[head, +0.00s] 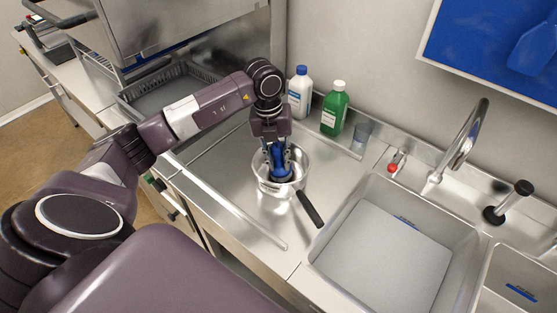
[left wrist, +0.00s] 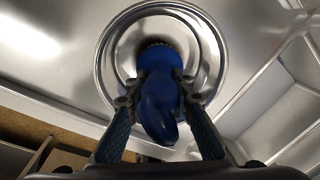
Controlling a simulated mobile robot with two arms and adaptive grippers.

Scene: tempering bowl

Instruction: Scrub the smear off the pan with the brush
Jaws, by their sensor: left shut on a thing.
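The steel pan (head: 297,153) stands on the metal counter left of the sink, its black handle (head: 310,208) pointing toward the lower right. My left gripper (head: 279,168) reaches down into the pan from above and is shut on the blue brush (head: 277,152). In the left wrist view the brush (left wrist: 157,100) sits between the two fingers of the gripper (left wrist: 160,88), its bristle end inside the pan (left wrist: 113,62) near the bottom. I cannot tell whether the bristles touch the pan. I cannot make out the smear; the brush and gripper cover much of the pan floor. My right gripper is not in view.
The counter left of the pan is clear.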

